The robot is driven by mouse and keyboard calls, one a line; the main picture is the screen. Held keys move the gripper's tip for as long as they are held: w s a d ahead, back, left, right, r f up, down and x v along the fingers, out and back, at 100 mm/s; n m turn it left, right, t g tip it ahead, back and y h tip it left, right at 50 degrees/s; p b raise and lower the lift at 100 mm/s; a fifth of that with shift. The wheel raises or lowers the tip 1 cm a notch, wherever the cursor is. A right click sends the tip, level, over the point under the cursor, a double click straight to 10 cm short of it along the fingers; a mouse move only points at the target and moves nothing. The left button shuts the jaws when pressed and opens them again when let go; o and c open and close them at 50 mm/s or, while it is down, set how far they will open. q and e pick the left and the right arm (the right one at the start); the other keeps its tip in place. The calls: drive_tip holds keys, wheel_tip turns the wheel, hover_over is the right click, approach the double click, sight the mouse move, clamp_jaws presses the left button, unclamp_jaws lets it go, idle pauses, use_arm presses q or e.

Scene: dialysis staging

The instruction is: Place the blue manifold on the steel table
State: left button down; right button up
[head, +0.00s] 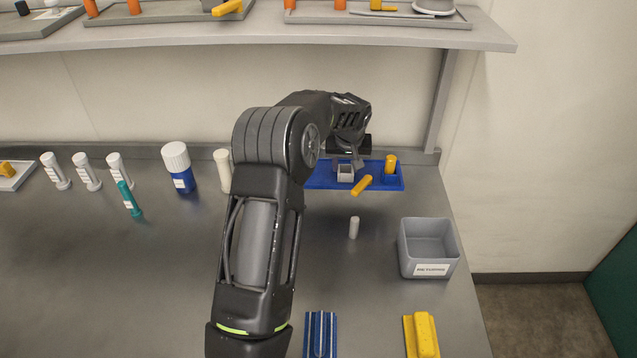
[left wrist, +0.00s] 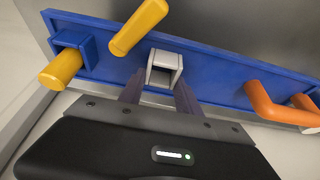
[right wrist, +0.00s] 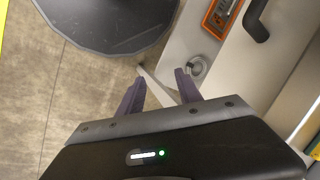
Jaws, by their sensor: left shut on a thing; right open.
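The blue manifold (head: 318,179) is a long blue bar at the back right of the steel table (head: 170,270). It carries a grey square block (left wrist: 164,66), a blue socket with a yellow peg (left wrist: 60,70), a second, slanting yellow peg (left wrist: 138,27) and an orange bent piece (left wrist: 272,106). My left gripper (left wrist: 158,82) has its fingers on either side of the manifold's grey block, shut on it. My left arm hides part of the manifold in the head view. I cannot tell whether its underside touches the table. My right gripper (right wrist: 159,77) is open and empty, away from the manifold.
A grey labelled bin (head: 428,248) stands at the table's right. A small white cylinder (head: 354,228) stands before the manifold. A blue-striped block (head: 320,335) and yellow block (head: 422,337) lie at the front. Bottles (head: 177,167) and vials line the back left. A shelf (head: 300,35) overhangs.

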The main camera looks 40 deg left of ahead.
use_arm(q)
wheel_tip(320, 180, down, 4)
drive_tip(key=shift+r+b, duration=0.1)
drive_tip(key=shift+b, duration=0.5)
wheel_tip(320, 180, down, 4)
drive_tip(key=shift+f+b, duration=0.15)
drive_tip(key=shift+b, duration=0.85)
drive_tip(key=shift+f, duration=0.35)
drive_tip(key=shift+f+b, duration=0.25)
drive_tip(key=shift+b, duration=0.1)
drive_tip(key=c, duration=0.9)
unclamp_jaws()
drive_tip(key=shift+r, duration=0.1)
drive_tip(key=shift+o, duration=0.2)
drive_tip(key=shift+r, duration=0.1)
